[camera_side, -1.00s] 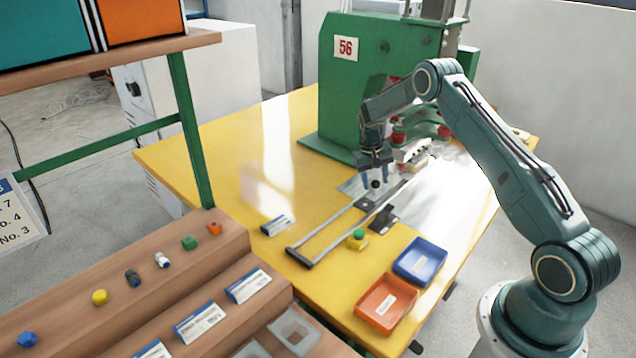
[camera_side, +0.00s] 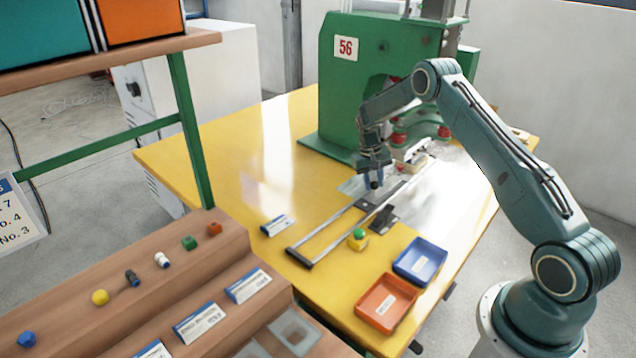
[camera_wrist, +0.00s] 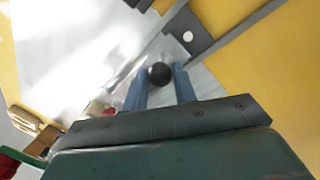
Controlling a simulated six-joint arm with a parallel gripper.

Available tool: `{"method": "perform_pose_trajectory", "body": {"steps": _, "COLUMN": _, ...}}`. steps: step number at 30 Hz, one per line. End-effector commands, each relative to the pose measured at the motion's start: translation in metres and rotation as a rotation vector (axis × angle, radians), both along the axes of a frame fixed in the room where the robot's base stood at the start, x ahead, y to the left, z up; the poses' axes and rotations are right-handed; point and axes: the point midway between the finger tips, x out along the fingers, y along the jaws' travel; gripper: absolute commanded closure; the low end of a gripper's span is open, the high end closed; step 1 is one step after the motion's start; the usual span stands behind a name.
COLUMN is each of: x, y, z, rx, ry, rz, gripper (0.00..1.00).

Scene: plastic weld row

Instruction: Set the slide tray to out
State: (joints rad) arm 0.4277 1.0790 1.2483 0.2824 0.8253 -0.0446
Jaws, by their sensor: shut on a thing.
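The slide tray (camera_side: 367,204) is a dark plate between two long grey rails, at the rail end near the green machine. Its round black knob (camera_side: 375,185) stands at my gripper (camera_side: 374,178). In the wrist view the black knob (camera_wrist: 160,74) sits between the two blue fingers of my gripper (camera_wrist: 160,82), which are shut on it. The tray's dark plate with a pale round hole (camera_wrist: 188,38) shows beyond the knob. The gripper hides part of the tray.
The rails end at a dark crossbar (camera_side: 298,258) toward the front left. A yellow-and-green button (camera_side: 358,238) and a dark block (camera_side: 383,217) stand beside the rails. A blue bin (camera_side: 420,260) and an orange bin (camera_side: 386,302) are at the front right. The green machine (camera_side: 350,90) stands behind.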

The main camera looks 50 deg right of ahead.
Motion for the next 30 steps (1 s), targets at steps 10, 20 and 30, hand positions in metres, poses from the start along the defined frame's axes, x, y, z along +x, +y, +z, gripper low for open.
{"method": "perform_pose_trajectory", "body": {"steps": 10, "x": 0.001, "y": 0.058, "z": 0.001, "rx": 0.0, "ry": 0.002, "rz": 0.007, "gripper": 1.0}}
{"method": "perform_pose_trajectory", "body": {"steps": 20, "x": 0.0, "y": 0.148, "z": 0.001, "rx": 0.001, "ry": 0.003, "rz": 0.009, "gripper": 1.0}}
{"method": "perform_pose_trajectory", "body": {"steps": 30, "x": 0.0, "y": 0.239, "z": 0.001, "rx": 0.002, "ry": 0.001, "rz": 0.009, "gripper": 1.0}}
